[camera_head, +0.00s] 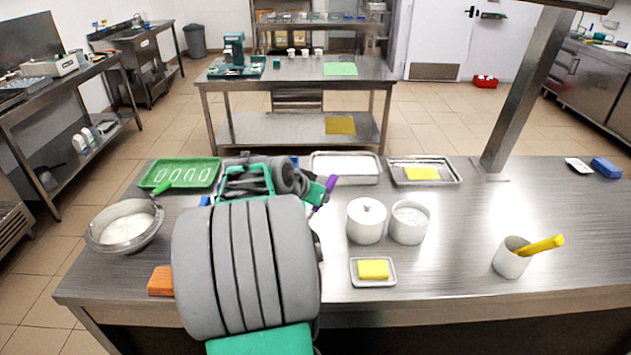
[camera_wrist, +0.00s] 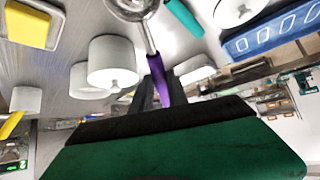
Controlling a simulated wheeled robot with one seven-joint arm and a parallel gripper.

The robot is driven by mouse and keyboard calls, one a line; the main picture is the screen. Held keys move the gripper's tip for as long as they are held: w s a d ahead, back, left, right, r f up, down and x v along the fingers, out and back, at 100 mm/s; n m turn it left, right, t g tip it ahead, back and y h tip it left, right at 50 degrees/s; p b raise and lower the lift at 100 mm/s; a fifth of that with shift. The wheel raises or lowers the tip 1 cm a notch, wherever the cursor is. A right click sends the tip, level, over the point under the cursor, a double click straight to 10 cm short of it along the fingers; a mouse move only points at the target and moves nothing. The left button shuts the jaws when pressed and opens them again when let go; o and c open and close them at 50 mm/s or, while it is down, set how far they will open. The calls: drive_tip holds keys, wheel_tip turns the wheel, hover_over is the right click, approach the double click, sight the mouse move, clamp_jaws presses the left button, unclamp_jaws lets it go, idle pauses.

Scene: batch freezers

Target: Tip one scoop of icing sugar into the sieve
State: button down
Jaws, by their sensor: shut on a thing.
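My gripper (camera_wrist: 158,95) is shut on the purple handle (camera_wrist: 157,75) of a metal scoop (camera_wrist: 132,8). The scoop's bowl is cut off by the top edge of the wrist view, so its load is unclear. In the head view a bit of purple handle (camera_head: 330,185) shows beside my gripper, which my arm mostly hides. A wide bowl (camera_head: 91,240) with white powder inside stands at the left, and a green handle (camera_head: 178,185) reaches over its rim; I take this for the sieve. An open white canister (camera_head: 410,230) holds white powder, beside a lidded canister (camera_head: 366,228).
A green tray (camera_head: 150,180) lies at the back left, and two metal trays (camera_head: 345,181) lie at the back. A butter dish (camera_head: 358,281) sits in front of the canisters. A white pot (camera_head: 508,265) with a yellow handle stands right. An orange block (camera_head: 160,281) lies near the front edge.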

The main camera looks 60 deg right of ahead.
drive_tip(key=f+y+p, duration=0.1)
drive_tip(key=d+y+p, duration=0.1)
drive_tip(key=y+p, duration=0.1)
drive_tip(key=shift+s+d+f, duration=0.15)
drive_tip(key=shift+d+f, duration=0.15)
drive_tip(key=shift+f, duration=0.1)
drive_tip(key=shift+d+r+p, duration=0.1)
drive_tip(key=shift+p, duration=0.25)
drive_tip(key=shift+r, duration=0.8)
